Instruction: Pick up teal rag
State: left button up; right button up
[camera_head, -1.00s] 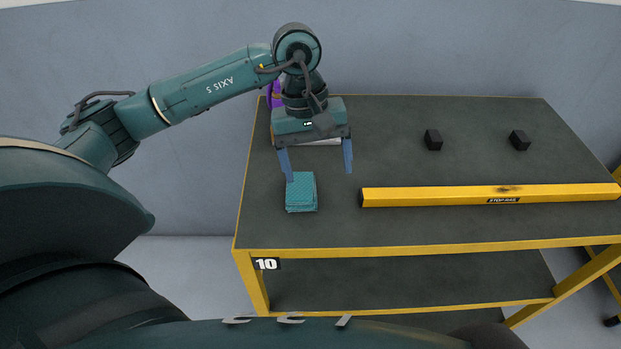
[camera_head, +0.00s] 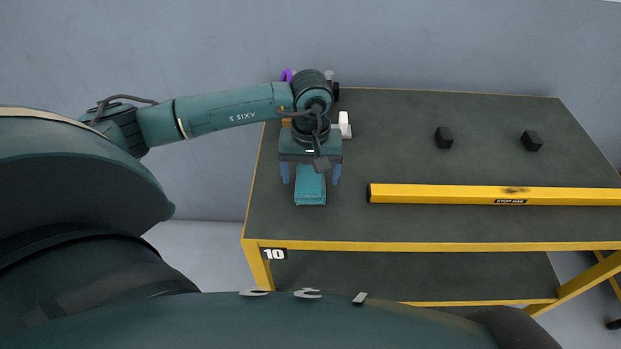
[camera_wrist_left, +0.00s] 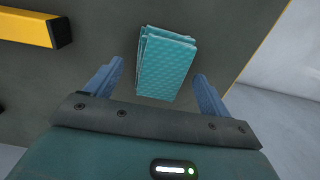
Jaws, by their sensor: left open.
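The teal rag (camera_head: 311,188) is a folded, textured stack lying on the dark table top near its left front part. In the left wrist view the rag (camera_wrist_left: 167,65) lies between and ahead of the two blue fingers. My left gripper (camera_head: 310,178) is open, with one finger on each side of the rag's far part in the head view. It also shows in the left wrist view (camera_wrist_left: 155,85), empty. I cannot tell its exact height over the table. My right gripper is not in view.
A yellow stop bar (camera_head: 490,195) lies along the front of the table (camera_head: 400,226), right of the rag. Two black blocks (camera_head: 444,138) (camera_head: 532,141) stand farther back. A white object (camera_head: 345,125) and a purple one (camera_head: 287,75) are partly hidden behind my left arm.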

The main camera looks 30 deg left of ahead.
aim_at(310, 178)
pick_arm(q)
jog(key=shift+f, duration=0.95)
jog(key=c, duration=1.1)
jog(key=shift+o, duration=0.2)
notch_tip(310, 178, up, 10)
jog(key=shift+r+b, duration=0.1)
jog(key=shift+b, duration=0.65)
jog(key=o, duration=0.3)
jog(key=shift+c, duration=1)
